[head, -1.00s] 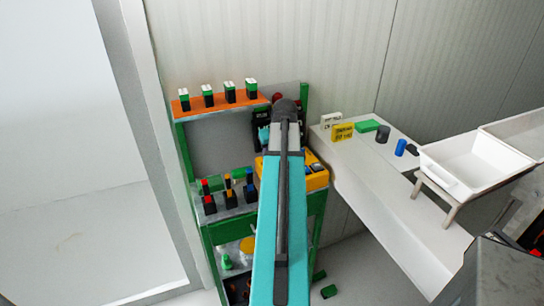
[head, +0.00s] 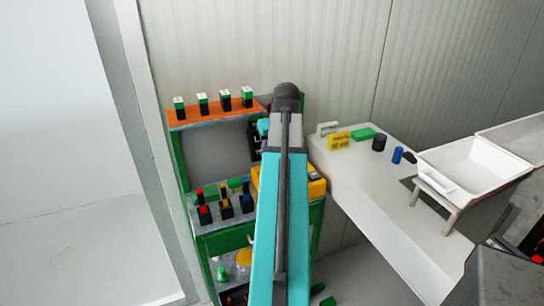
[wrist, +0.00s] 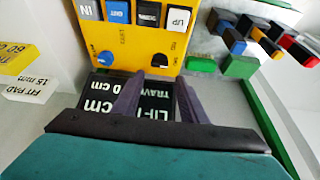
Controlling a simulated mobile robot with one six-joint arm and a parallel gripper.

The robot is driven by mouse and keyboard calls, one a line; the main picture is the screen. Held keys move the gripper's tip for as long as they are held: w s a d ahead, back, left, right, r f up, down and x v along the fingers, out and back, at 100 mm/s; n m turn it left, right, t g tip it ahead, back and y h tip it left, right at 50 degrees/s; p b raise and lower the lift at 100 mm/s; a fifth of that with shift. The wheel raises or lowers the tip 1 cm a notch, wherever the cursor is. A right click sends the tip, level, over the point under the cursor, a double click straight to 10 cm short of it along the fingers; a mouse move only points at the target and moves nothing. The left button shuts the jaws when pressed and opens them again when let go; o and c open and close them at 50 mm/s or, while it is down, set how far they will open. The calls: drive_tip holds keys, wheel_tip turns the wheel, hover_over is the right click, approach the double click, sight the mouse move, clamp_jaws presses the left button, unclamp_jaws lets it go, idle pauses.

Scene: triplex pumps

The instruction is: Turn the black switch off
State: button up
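A yellow control box (wrist: 130,40) fills the top middle of the wrist view; part of it shows beside my arm in the head view (head: 316,187). It carries a small black knob (wrist: 160,61), a blue knob (wrist: 105,58) and a row of buttons, including a black one (wrist: 149,14). I cannot tell which black part is the switch, nor its on or off state. My gripper (wrist: 158,82) is open and empty, with its two dark fingers apart below the black knob, over a black sign (wrist: 100,97).
Several coloured switches (wrist: 250,35) stand right of the box. White (wrist: 25,90) and yellow (wrist: 15,58) label blocks lie left. The head view shows an orange shelf (head: 215,118) with green-and-black pieces and a white bench (head: 375,190) with a white tray (head: 475,170).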

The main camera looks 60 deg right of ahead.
drive_tip(key=shift+b+v, duration=0.35)
drive_tip(key=shift+v, duration=2)
